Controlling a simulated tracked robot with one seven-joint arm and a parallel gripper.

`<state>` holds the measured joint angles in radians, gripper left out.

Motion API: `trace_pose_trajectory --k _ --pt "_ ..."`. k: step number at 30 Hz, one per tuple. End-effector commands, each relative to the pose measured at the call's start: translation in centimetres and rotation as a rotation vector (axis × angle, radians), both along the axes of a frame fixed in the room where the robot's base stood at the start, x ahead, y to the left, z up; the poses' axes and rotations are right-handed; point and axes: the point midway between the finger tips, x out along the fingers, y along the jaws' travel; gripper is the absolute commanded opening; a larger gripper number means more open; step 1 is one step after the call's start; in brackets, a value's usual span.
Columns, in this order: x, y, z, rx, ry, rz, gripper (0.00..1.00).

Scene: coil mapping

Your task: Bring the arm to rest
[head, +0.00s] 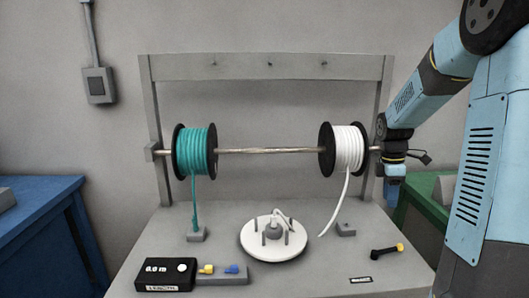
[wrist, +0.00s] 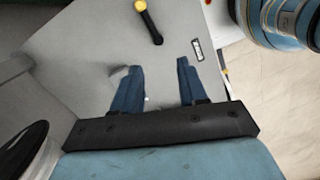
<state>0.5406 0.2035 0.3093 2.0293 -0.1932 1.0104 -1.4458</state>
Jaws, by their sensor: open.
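My arm comes in from the right in the head view, bent, with my gripper (head: 395,192) hanging at the right end of the rod, beside the right post of the frame. In the wrist view my gripper (wrist: 158,68) has its two blue fingers apart with nothing between them. The fingers point down over the grey bench top (wrist: 95,45), clear of the black tool with a yellow end (wrist: 148,22). In the head view this tool (head: 388,249) lies at the bench's right side.
A rod (head: 260,151) carries a teal cable spool (head: 197,150) and a white cable spool (head: 349,148), close to my gripper. Below are a round white pegged plate (head: 268,253) and a black meter reading 0.0 m (head: 165,275). A blue cabinet (head: 40,235) stands left, a green one (head: 420,190) right.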

Motion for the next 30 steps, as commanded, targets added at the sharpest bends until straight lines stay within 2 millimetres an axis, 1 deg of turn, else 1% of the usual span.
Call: trace_pose_trajectory --k 1,6,11,15,21,30 --pt "-0.7 1.0 1.3 -0.018 -0.026 -0.041 0.42" --pt "-3.2 3.8 4.5 -0.058 -0.110 -0.207 0.42" --pt "-6.0 6.2 7.2 -0.070 -0.196 -0.363 0.42" --pt "-8.5 8.1 9.2 -0.064 -0.274 -0.501 0.42" --pt "-12.4 10.5 11.4 -0.022 -0.378 -0.700 0.42" --pt "-18.6 13.3 13.2 0.114 -0.505 -0.994 0.42"
